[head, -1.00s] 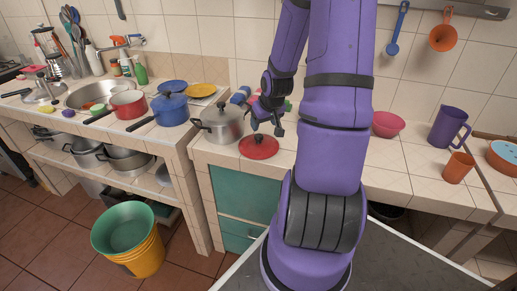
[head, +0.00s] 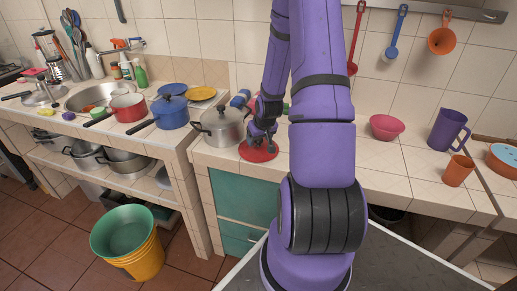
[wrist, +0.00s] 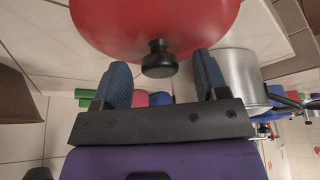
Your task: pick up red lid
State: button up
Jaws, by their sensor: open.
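The red lid (head: 250,152) lies on the tiled counter, just right of the grey metal pot. In the wrist view the red lid (wrist: 150,22) fills the top, and its black knob (wrist: 159,60) sits between my two blue-padded fingers. My gripper (wrist: 163,80) is open, with a finger on either side of the knob and a gap to each. In the head view my gripper (head: 264,140) is over the lid and covers its knob and part of its right side.
A grey pot (head: 220,127) stands close to the left of the lid; it also shows in the wrist view (wrist: 240,72). A blue pot (head: 170,112) is further left.

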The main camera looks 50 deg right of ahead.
jog(key=shift+w+d+f, duration=0.1)
jog(key=shift+w+f, duration=0.1)
jog(key=shift+f, duration=0.4)
jog(key=c, duration=1)
jog(key=shift+c, duration=0.2)
jog(key=shift+r, duration=0.1)
